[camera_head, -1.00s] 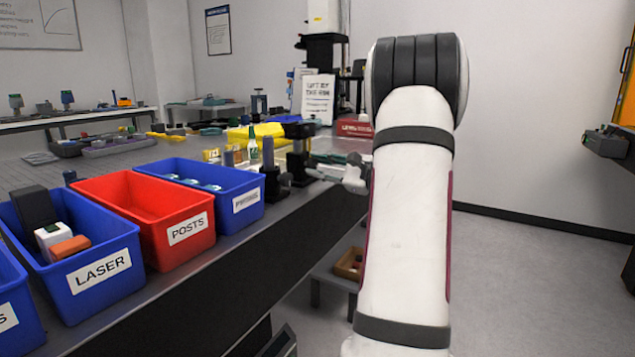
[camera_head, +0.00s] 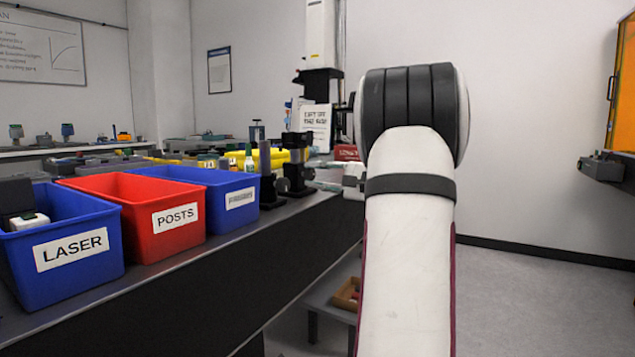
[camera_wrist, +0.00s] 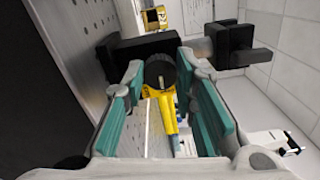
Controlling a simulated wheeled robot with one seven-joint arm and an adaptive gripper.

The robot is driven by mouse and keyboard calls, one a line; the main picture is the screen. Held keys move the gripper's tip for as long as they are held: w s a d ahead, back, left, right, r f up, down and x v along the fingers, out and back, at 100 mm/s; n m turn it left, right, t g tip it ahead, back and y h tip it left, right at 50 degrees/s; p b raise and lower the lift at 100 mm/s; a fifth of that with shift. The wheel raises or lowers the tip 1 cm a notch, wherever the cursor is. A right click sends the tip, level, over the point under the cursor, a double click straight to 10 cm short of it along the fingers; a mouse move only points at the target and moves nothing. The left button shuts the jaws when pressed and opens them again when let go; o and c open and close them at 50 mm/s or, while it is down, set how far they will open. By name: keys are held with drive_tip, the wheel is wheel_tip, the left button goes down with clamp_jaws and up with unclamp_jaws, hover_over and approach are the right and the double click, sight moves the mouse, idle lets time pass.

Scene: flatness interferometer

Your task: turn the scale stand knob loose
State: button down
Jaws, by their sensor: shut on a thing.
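In the wrist view, a round black knob (camera_wrist: 160,72) sits between the teal-padded fingertips of my gripper (camera_wrist: 160,74). My gripper is shut on it. The knob is on a black stand (camera_wrist: 125,50), whose block runs behind the fingers. In the head view, black stands (camera_head: 298,165) rise near the bench edge; I cannot tell surely which one carries the knob. My gripper (camera_head: 325,178) is small there, just right of them, and my arm hides part of it.
Blue LASER (camera_head: 80,285), red POSTS (camera_head: 140,190) and another blue bin (camera_head: 215,225) line the bench edge. A second black clamp-like part (camera_wrist: 238,46) stands right of the fingers. A yellow object (camera_wrist: 168,112) lies beyond them. The floor on the right (camera_head: 540,300) is clear.

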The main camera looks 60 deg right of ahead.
idle(0.3)
drive_tip(key=c, duration=1.3)
unclamp_jaws()
drive_tip(key=shift+s, duration=0.1)
drive_tip(key=s, duration=1.1)
drive_tip(key=shift+s+d+f, duration=0.25)
drive_tip(key=shift+s+d, duration=0.15)
drive_tip(key=shift+d, duration=0.05)
